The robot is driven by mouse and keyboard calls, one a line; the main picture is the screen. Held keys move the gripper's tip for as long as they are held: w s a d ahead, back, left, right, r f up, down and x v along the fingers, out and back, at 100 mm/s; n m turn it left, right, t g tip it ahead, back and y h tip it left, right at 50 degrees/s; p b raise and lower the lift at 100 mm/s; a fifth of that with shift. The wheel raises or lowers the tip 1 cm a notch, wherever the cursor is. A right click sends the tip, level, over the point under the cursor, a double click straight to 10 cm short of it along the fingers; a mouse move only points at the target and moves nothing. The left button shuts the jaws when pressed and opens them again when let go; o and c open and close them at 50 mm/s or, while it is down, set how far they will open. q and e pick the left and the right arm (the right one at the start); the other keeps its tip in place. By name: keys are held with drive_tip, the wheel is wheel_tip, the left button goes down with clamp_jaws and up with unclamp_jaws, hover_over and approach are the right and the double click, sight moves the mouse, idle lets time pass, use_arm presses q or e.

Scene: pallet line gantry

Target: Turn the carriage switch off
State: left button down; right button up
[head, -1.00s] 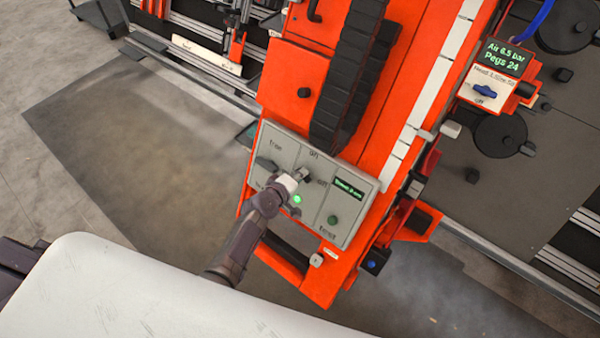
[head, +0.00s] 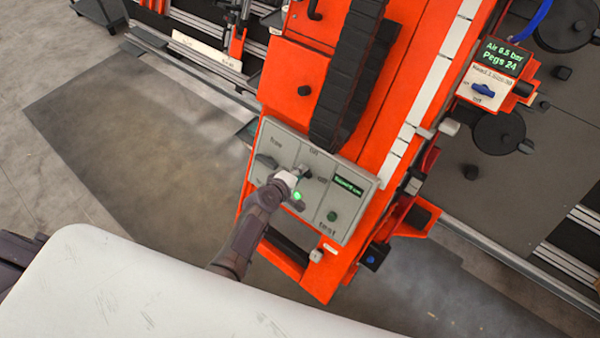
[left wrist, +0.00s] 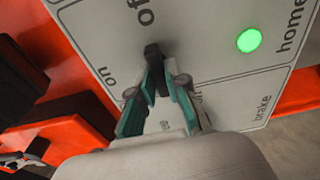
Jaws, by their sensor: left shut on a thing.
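The carriage switch (head: 306,171) is a small dark knob on the grey control panel (head: 352,213), between the printed words "on" and "off". My left gripper (head: 296,176) reaches up to it from below and hides part of it. In the left wrist view the teal-lined fingers of my left gripper (left wrist: 160,85) are shut on the black knob (left wrist: 152,53). There the knob's visible end points toward the partly cut-off word "of". Its exact angle is hard to tell. My right gripper is not in view.
A green lamp (head: 297,196) glows beside my gripper. A black selector (head: 265,162), a green display (head: 348,187) and a test button (head: 332,216) share the panel. The orange carriage (head: 296,80) surrounds it. A blue switch (head: 483,91) sits farther right. Floor at left is clear.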

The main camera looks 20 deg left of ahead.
use_arm(q)
drive_tip(key=c, duration=1.2)
unclamp_jaws()
drive_tip(key=shift+o, duration=0.2)
drive_tip(key=v, duration=1.2)
drive_tip(key=shift+f, duration=0.1)
